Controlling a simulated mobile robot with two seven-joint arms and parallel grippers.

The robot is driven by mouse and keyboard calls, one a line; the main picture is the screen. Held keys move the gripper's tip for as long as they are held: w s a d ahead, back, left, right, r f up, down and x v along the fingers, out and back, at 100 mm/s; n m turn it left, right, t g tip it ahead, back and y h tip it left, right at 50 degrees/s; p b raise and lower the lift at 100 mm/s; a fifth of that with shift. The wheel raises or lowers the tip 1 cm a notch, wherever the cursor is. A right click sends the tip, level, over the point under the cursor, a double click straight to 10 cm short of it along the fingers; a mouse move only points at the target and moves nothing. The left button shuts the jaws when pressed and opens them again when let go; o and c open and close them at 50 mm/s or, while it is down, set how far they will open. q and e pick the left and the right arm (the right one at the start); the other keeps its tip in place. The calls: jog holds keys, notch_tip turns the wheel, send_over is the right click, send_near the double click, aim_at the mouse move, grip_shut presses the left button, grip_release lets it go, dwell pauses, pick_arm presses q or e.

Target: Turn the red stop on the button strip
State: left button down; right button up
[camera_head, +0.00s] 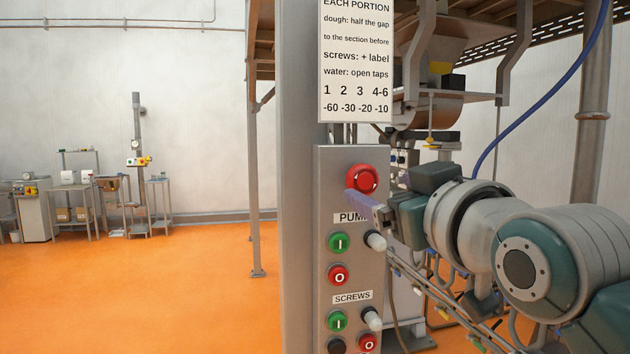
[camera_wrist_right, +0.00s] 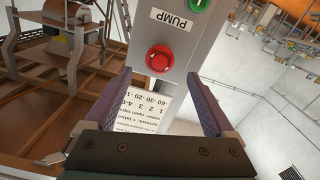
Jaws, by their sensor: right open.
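The red stop (camera_head: 362,179) is a round red mushroom knob at the top of the grey button strip (camera_head: 325,290). My right gripper (camera_head: 358,200) reaches in from the right, just below and in front of the red stop. In the wrist view its two purple fingers (camera_wrist_right: 163,78) are spread wide, with the red stop seen between them and nothing held. I cannot tell that either finger touches the knob. My left gripper is out of view.
A printed sign (camera_head: 355,60) hangs above the strip. A grey pillar (camera_head: 300,180) stands left. Machine frames crowd the right; the orange floor (camera_head: 130,290) is open.

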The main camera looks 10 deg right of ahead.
aim_at(366, 182)
jog(key=w+p, duration=0.1)
jog(key=w, duration=0.2)
jog(key=shift+w, duration=1.3)
jog(key=shift+a, duration=0.1)
jog(key=c, duration=1.4)
